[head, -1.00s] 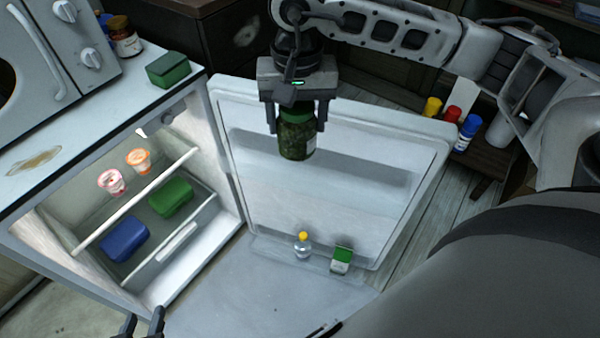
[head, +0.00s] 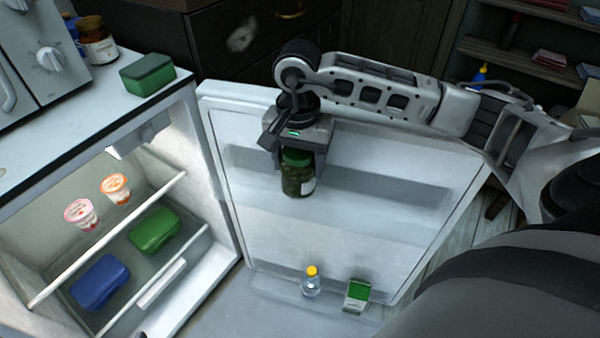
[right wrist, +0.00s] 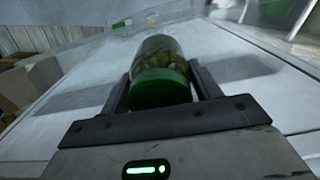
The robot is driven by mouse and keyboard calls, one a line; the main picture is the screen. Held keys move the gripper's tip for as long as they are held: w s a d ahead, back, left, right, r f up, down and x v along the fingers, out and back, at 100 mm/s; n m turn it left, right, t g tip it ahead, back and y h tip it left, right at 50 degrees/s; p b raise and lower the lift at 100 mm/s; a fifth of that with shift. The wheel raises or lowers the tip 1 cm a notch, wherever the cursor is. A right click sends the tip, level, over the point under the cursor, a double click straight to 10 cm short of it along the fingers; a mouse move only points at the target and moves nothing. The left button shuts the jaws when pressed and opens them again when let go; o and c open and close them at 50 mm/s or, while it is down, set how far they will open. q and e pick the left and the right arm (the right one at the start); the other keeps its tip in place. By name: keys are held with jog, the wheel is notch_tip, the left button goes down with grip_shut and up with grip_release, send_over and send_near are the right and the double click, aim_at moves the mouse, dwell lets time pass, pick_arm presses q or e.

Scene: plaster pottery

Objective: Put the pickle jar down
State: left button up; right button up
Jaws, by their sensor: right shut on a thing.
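The pickle jar (head: 297,180) is a glass jar of dark green pickles with a green lid and a pale label. My right gripper (head: 296,172) is shut on it near the lid and holds it upright in front of the open fridge door's inner side. In the right wrist view the jar (right wrist: 160,70) sits between the two fingers, lid toward the camera. The open fridge door (head: 350,230) has an upper shelf (head: 385,195) beside the jar; I cannot tell whether the jar touches it. My left gripper is not in view.
The lower door shelf holds a yellow-capped bottle (head: 311,282) and a green-and-white carton (head: 356,295). The fridge interior holds two cups (head: 115,187), a green box (head: 155,231) and a blue box (head: 100,282). A green box (head: 148,75) stands on the fridge top.

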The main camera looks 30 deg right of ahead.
aim_at(298, 175)
notch_tip(298, 175, down, 4)
jog(key=shift+r, duration=0.15)
pick_arm(q)
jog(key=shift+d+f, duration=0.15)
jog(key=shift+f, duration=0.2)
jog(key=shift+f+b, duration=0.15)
jog(key=shift+b, duration=0.15)
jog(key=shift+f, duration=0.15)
pick_arm(e)
jog(key=o, duration=1.4)
